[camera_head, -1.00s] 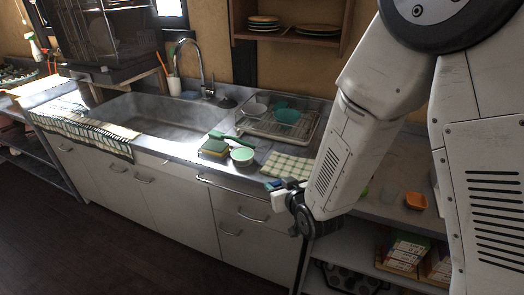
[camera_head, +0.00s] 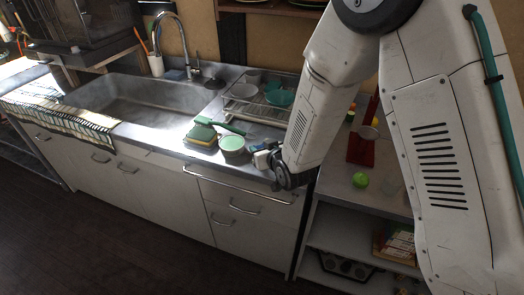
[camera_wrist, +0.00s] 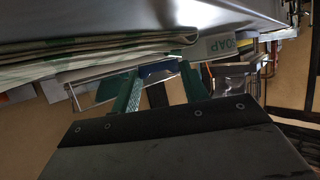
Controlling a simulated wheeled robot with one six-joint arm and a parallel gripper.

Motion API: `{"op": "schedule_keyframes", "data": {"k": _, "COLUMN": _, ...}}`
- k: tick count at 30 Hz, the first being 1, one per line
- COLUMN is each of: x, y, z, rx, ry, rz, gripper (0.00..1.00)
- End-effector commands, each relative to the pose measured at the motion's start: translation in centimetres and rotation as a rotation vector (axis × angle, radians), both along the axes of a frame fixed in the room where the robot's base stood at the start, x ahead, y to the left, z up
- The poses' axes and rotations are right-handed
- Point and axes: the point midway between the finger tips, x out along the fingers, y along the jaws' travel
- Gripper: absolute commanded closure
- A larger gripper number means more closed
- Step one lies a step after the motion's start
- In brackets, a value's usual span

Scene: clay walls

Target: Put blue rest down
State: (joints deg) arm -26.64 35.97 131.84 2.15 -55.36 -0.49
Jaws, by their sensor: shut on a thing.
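My gripper (camera_head: 264,158) is at the front edge of the counter, just right of a pale green bowl (camera_head: 232,147). In the wrist view its green fingers (camera_wrist: 160,84) are closed around a small blue piece, the blue rest (camera_wrist: 158,72). Most of the rest is hidden by the fingers, and I cannot tell whether it touches the counter. A folded striped cloth (camera_wrist: 90,48) and a box marked SOAP (camera_wrist: 215,47) show close to the fingers in the wrist view.
A sponge (camera_head: 202,136) with a green brush lies left of the bowl. A dish rack (camera_head: 258,112) stands behind, and the sink (camera_head: 140,100) is at left. A lower shelf unit at right holds a green round fruit (camera_head: 360,180) and a red stand (camera_head: 361,150). My arm hides the counter's right end.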

Motion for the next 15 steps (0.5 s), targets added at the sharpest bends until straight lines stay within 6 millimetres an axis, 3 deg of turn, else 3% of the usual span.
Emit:
{"op": "schedule_keyframes", "data": {"k": 3, "x": -0.1, "y": 0.1, "z": -1.7, "rx": -0.001, "ry": 0.003, "rz": 0.002, "gripper": 0.77}}
{"op": "schedule_keyframes", "data": {"k": 15, "x": -0.2, "y": 0.4, "z": -2.3, "rx": -0.001, "ry": 0.002, "rz": 0.005, "gripper": 0.77}}
